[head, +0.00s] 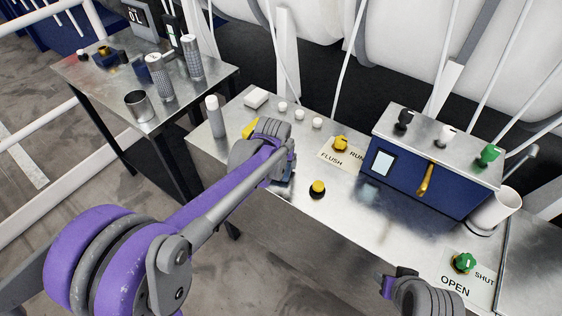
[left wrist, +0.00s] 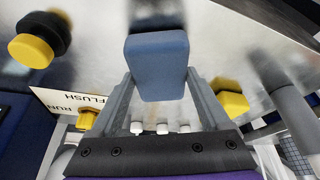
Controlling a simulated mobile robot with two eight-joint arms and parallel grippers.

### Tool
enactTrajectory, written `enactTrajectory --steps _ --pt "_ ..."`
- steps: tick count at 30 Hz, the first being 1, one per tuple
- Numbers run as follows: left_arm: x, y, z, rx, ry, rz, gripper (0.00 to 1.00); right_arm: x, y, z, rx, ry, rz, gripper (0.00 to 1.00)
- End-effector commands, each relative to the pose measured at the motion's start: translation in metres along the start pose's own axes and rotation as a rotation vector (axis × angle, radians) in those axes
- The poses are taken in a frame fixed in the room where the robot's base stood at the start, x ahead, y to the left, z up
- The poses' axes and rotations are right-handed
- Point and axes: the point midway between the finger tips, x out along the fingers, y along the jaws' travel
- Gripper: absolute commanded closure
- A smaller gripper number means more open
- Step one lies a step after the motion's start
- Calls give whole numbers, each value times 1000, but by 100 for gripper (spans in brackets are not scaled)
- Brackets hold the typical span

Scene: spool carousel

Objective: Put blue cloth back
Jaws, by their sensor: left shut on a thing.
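The blue cloth (left wrist: 157,62) is a folded, pad-like block between the two fingers of my left gripper (left wrist: 160,85) in the left wrist view. The left gripper is shut on it. In the head view my left gripper (head: 284,172) is over the steel bench, left of the yellow push button (head: 318,187), and mostly hides the cloth. Whether the cloth touches the bench is unclear. Part of my right gripper (head: 400,280) shows at the bottom right of the head view; its fingertips are not clear.
The steel bench (head: 232,150) carries a yellow FLUSH/RUN knob (head: 340,144), a blue box (head: 415,180) with knobs, a white cup (head: 497,208) and a green OPEN/SHUT knob (head: 463,262). A yellow piece (head: 250,128) and a grey cylinder (head: 214,116) are near the left arm. A side table (head: 110,92) stands left.

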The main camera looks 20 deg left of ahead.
Motion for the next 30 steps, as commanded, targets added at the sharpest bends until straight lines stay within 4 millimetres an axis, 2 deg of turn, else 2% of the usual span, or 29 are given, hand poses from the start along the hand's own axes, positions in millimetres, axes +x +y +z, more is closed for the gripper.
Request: enactTrajectory --steps 8,9,12,19,23,26,30 --pt "3 0 1 0 0 0 72 2 0 2 0 -1 0 50" --pt "3 0 2 0 0 0 18 2 0 2 0 -2 0 50" --pt "2 0 1 0 0 0 0 2 0 2 0 -1 0 50" --pt "2 0 1 0 0 0 0 1 0 1 0 -1 0 50" --pt "-6 0 -1 0 1 0 0 -1 0 -1 0 1 0 50" --pt "-22 0 -1 0 1 0 0 -2 0 -2 0 1 0 50" --pt "-52 0 -1 1 1 0 0 -4 0 -4 0 3 0 50"
